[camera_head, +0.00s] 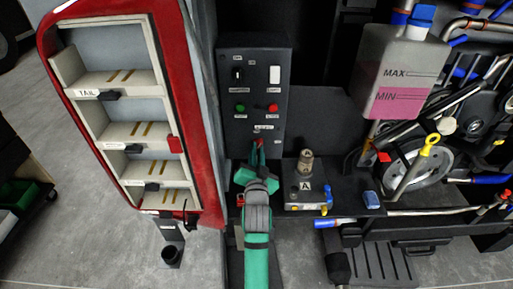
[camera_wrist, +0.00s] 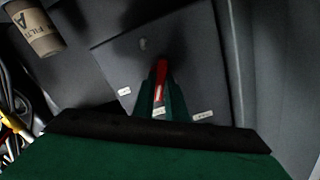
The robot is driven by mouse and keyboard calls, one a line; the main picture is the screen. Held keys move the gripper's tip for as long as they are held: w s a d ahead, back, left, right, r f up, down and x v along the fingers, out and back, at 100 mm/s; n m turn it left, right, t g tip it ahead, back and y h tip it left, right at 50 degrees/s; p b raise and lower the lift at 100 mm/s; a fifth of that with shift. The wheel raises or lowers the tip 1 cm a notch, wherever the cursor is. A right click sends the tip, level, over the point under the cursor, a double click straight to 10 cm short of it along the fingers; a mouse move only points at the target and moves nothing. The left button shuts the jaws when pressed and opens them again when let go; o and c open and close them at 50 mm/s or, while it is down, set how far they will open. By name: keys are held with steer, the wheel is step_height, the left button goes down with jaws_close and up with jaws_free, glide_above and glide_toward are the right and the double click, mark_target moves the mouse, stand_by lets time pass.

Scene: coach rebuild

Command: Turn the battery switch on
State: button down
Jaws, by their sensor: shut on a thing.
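The battery switch has a red handle (camera_wrist: 161,78), seen between my green fingers in the wrist view. It sits low on the dark control panel (camera_head: 243,75), where a bit of red shows at the fingertips in the head view. My gripper (camera_head: 257,150) reaches up to the panel's lower part and is shut on this handle. The fingers (camera_wrist: 161,95) also show in the wrist view, one on each side of the red handle. They hide part of the switch. Small white labels lie around it, too small to read.
Above on the panel are a green button (camera_head: 240,107), a red switch (camera_head: 272,107) and a black knob (camera_head: 238,74). A filter marked A (camera_head: 305,165) stands to the right. The open red door (camera_head: 204,170) with shelves stands at left. A tank (camera_head: 400,75) is at upper right.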

steer(key=n, duration=0.6)
steer(key=shift+s+a+r, duration=0.1)
steer(key=shift+a+r, duration=0.1)
steer(key=shift+a, duration=0.15)
steer(key=c, duration=1.6)
jaws_free()
steer(key=shift+d, duration=0.1)
steer(key=shift+f, duration=0.1)
steer(key=s, duration=0.9)
steer(key=shift+d, duration=0.2)
